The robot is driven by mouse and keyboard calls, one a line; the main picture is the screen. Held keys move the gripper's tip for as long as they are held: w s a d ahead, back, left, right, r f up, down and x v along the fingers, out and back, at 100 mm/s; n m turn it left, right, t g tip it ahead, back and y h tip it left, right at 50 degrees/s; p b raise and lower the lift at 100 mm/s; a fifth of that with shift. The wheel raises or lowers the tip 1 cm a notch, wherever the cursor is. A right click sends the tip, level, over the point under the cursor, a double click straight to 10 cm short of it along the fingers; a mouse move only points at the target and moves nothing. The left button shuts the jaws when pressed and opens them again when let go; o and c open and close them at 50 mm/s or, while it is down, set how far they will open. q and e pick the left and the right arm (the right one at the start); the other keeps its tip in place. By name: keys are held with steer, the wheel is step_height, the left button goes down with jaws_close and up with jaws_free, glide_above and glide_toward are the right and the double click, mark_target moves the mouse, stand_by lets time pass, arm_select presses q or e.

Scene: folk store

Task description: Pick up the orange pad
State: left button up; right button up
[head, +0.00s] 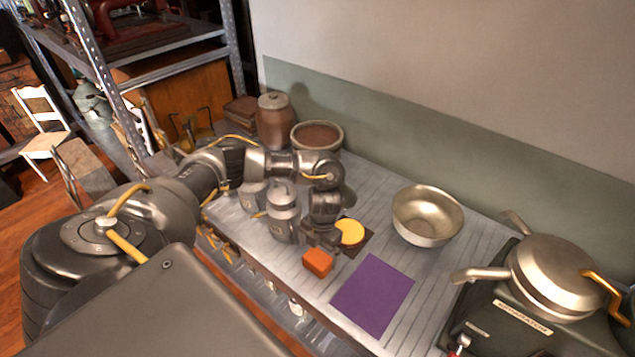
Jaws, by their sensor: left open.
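The orange pad (318,262) is a small, thick orange block lying on the grey slatted tabletop (425,288), near its front edge. My left arm reaches in from the left over the table. My left gripper (323,240) points down just behind the orange pad, beside a yellow disc (351,232). It is open, and nothing shows between its fingers. The gap between its fingertips and the pad is too small to judge. My right gripper is not in view.
The yellow disc lies on a dark brown square. A purple mat (373,295) lies right of the pad. A metal bowl (428,215) stands behind the mat, and a lidded pan (555,276) at the right. A brown bowl (317,137) and lidded jar (275,121) stand at the back.

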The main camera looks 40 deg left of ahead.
mark_target(319, 257)
arm_select(q)
steer(key=f, duration=0.3)
steer(key=f+p, duration=0.1)
steer(key=shift+s+d+f, duration=0.2)
steer(key=shift+s+f, duration=0.05)
steer(key=c, duration=1)
